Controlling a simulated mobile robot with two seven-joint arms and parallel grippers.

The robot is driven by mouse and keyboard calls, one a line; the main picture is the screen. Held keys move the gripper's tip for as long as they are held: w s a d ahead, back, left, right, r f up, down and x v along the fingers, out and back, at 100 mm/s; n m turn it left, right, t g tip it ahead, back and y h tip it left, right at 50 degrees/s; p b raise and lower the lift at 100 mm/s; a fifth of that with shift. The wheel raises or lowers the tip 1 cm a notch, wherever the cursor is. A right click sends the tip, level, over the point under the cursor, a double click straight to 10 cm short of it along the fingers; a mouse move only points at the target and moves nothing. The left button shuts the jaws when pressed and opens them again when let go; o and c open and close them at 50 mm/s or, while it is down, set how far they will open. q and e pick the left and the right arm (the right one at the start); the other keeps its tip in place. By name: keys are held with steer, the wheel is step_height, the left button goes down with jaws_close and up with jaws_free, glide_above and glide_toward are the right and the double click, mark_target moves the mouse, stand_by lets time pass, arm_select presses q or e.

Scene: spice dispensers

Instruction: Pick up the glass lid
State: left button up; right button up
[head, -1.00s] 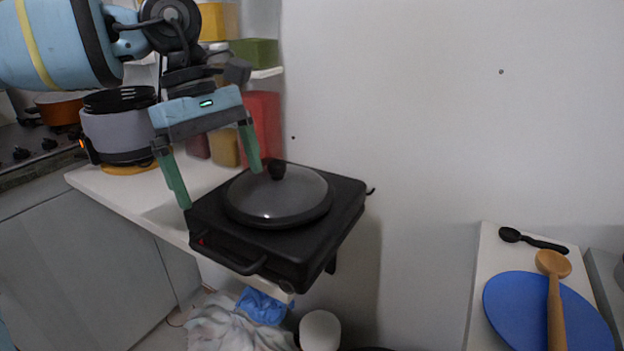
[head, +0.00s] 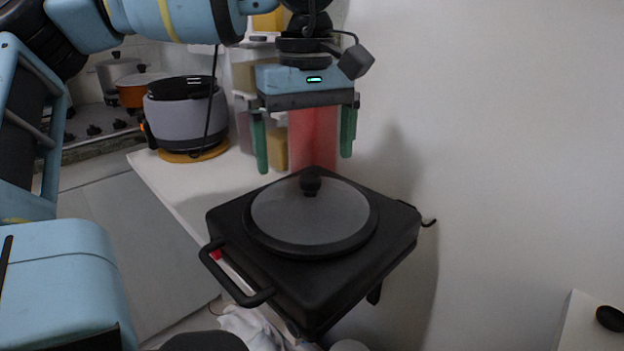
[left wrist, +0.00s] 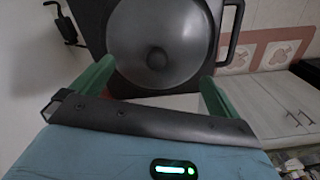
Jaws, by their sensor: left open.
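The round glass lid (head: 300,217) has a grey pane, a dark rim and a black knob (head: 311,181) at its middle. It lies flat on the black square cooker (head: 385,250). My left gripper (head: 305,161) is open and empty, pointing down above the far side of the lid, with its green fingers wide apart. In the left wrist view the lid (left wrist: 150,65) shows beyond the open fingers (left wrist: 155,80), with its knob between and ahead of them. My right gripper is not in view.
The cooker sits at the end of a white counter (head: 185,190), with a handle (head: 235,280) at its front left. A grey rice cooker (head: 185,115) and a red box (head: 313,138) stand behind. A plain wall is close on the right.

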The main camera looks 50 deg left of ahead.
mark_target(309, 176)
arm_select(q)
steer(key=shift+f, duration=0.55)
steer(key=f+b, duration=0.1)
steer(key=f, duration=0.3)
steer(key=shift+w+f, duration=0.1)
steer(key=shift+w, duration=0.1)
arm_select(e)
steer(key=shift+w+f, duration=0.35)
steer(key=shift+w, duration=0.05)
arm_select(q)
steer(key=shift+c, duration=0.4)
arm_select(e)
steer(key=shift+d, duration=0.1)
arm_select(q)
steer(key=shift+d, duration=0.1)
steer(key=c, duration=1)
steer(key=shift+s+f, duration=0.1)
jaws_close()
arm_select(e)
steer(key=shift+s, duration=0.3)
